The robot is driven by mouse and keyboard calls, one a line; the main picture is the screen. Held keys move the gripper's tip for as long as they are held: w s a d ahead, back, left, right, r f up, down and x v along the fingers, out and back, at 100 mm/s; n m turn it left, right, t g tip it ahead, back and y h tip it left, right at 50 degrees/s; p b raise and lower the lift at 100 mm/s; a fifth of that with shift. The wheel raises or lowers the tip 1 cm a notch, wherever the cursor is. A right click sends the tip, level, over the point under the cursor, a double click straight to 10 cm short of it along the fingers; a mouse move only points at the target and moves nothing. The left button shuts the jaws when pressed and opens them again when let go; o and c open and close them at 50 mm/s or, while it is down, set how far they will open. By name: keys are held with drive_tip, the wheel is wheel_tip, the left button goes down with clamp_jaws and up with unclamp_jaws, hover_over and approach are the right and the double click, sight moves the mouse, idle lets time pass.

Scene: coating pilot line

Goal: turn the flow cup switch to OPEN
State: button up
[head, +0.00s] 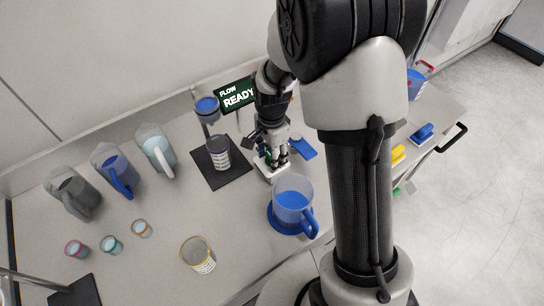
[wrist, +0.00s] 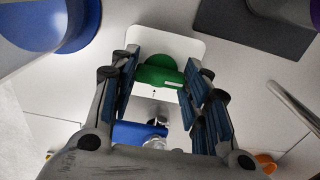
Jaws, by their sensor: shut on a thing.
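The flow cup switch is a white plate (wrist: 190,45) with a green knob (wrist: 158,74), seen in the wrist view. In the head view the white plate (head: 261,168) lies on the bench under my gripper (head: 274,160), just right of the flow cup stand. My gripper (wrist: 161,66) points down with its fingers on both sides of the green knob, shut on it. A small pale line shows on the knob; any position lettering is unreadable. The flow cup (head: 207,105) sits atop the stand, above a beaker (head: 219,152) on a dark mat (head: 240,172). A sign (head: 237,95) reads FLOW READY.
A large jug of blue liquid (head: 292,200) stands close in front of the switch. A blue item (head: 303,147) lies just right of my gripper.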

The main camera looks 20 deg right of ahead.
drive_tip(key=shift+c, duration=1.1)
drive_tip(key=m, duration=0.8)
drive_tip(key=shift+p, duration=0.35)
drive_tip(key=shift+m, duration=0.5)
